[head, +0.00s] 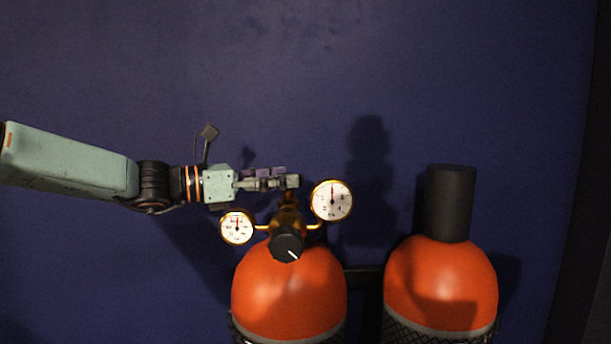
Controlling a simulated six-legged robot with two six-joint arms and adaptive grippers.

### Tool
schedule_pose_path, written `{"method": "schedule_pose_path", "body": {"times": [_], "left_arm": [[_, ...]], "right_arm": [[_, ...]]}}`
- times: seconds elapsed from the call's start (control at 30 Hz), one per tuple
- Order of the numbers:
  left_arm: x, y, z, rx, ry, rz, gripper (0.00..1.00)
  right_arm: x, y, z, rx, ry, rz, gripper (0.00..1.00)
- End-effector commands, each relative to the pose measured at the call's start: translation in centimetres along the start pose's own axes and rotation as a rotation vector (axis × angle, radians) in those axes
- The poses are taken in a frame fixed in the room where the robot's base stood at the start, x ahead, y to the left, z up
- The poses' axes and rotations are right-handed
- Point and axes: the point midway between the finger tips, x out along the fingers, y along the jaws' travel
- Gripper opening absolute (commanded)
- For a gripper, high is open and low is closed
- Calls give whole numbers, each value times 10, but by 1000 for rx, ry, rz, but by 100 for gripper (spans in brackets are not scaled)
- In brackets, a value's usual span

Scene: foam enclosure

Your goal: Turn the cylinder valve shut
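The left orange cylinder (289,288) stands upright with a brass valve and regulator body (289,218) on top. A round gauge (237,227) sits on its left and a larger gauge (332,200) on its upper right. A black knob (287,245) with a white mark faces me. My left gripper (283,182) reaches in level from the left, with its fingers at the top of the brass body. Purple parts (264,171) show by the fingers; I cannot tell whether they belong to the valve handle. The fingers hide the valve top, so grip and contact are unclear. My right gripper is out of view.
A second orange cylinder (441,283) with a black cap (451,203) stands at the right. A dark bracket (362,274) shows between the cylinders. The dark blue wall (300,70) behind is bare, with free room above the gripper.

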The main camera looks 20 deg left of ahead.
Motion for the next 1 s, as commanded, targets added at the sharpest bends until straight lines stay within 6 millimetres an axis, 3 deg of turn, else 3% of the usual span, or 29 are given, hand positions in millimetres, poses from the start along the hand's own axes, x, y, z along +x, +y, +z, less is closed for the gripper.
{"method": "schedule_pose_path", "body": {"times": [0.4,0.8,1.0], "left_arm": [[49,1,-1,0,4,-3,60],[55,2,0,0,0,-3,60],[55,2,0,0,0,-3,43]], "right_arm": [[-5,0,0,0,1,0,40],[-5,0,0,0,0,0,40],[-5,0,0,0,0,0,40]]}}
